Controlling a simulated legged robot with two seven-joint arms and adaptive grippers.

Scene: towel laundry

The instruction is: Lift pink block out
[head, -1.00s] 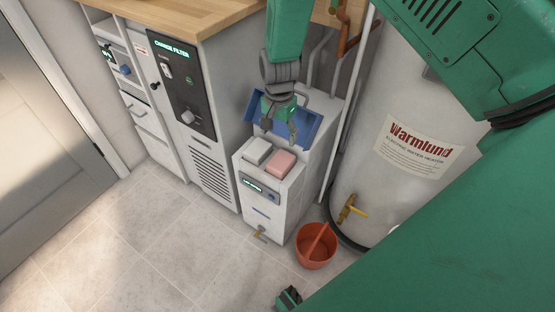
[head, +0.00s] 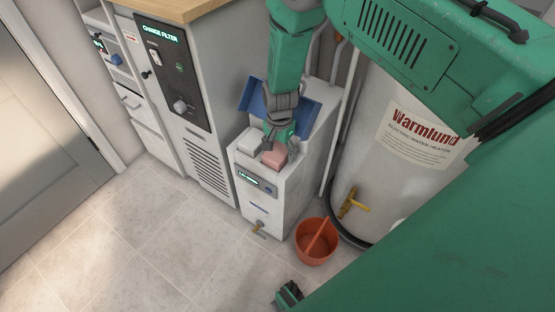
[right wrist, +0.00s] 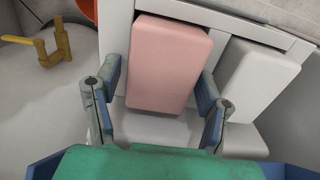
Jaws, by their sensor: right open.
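The pink block (head: 274,158) sits in the top of a white box-shaped unit (head: 262,205) with a small green display, beside a pale grey block (head: 248,140). My right gripper (head: 279,146) is open just above the pink block in the head view. In the right wrist view, the open right gripper (right wrist: 157,95) has one finger on each side of the near end of the pink block (right wrist: 168,60). I cannot tell whether the fingers touch it. The pale block (right wrist: 262,80) lies to the right there.
A raised blue lid (head: 249,98) stands behind the blocks, close to my right gripper. A water heater (head: 375,170) with a yellow-handled valve (head: 352,204) and an orange bucket (head: 316,246) are to the right. The tiled floor (head: 150,245) at left is clear.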

